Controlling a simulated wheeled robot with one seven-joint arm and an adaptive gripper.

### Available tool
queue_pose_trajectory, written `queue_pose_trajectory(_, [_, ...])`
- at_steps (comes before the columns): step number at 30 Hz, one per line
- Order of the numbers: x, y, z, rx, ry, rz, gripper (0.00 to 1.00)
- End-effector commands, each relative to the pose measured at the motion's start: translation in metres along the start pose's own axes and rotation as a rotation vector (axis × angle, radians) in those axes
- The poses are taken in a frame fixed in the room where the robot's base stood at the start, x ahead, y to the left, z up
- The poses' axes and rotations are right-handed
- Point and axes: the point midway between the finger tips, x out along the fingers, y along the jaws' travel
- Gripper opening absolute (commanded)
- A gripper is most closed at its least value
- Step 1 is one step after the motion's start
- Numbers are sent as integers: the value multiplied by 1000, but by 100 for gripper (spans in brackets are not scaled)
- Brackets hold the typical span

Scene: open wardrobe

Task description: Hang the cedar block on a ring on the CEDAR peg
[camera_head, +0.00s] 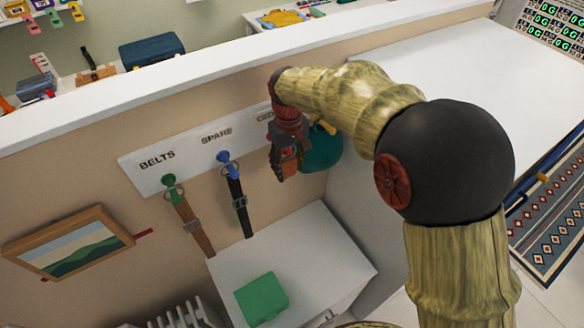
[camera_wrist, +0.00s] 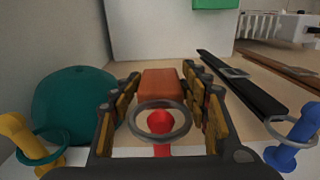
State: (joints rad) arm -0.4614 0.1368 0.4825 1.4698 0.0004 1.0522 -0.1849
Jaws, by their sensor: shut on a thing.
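The cedar block (camera_wrist: 160,86) is orange-brown and sits between the fingers of my gripper (camera_wrist: 161,76), which is shut on it. In the head view my gripper (camera_head: 288,172) hangs in front of the partly covered CEDAR label (camera_head: 265,117), with a bit of the block (camera_head: 289,163) showing. The block's grey ring (camera_wrist: 188,122) faces the wrist camera. The tip of the red CEDAR peg (camera_wrist: 160,121) shows inside the ring's opening, and its shaft runs down past the near rim. I cannot tell how deep the ring sits on the peg. My gripper hides the peg in the head view.
A blue peg (camera_head: 223,157) holds a black belt (camera_head: 239,206); a green peg (camera_head: 169,180) holds a brown belt (camera_head: 194,230). A teal hat (camera_wrist: 75,105) hangs from a yellow peg (camera_wrist: 15,130), close beside my gripper. A white cabinet (camera_head: 330,250) with a green box (camera_head: 262,298) stands below.

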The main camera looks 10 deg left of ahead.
Motion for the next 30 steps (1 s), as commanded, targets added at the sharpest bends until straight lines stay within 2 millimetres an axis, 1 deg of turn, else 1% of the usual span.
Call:
queue_pose_trajectory(18, [3, 0, -33, -1, -1, 0, 21])
queue_pose_trajectory(30, [12, 0, -43, -1, 0, 0, 21])
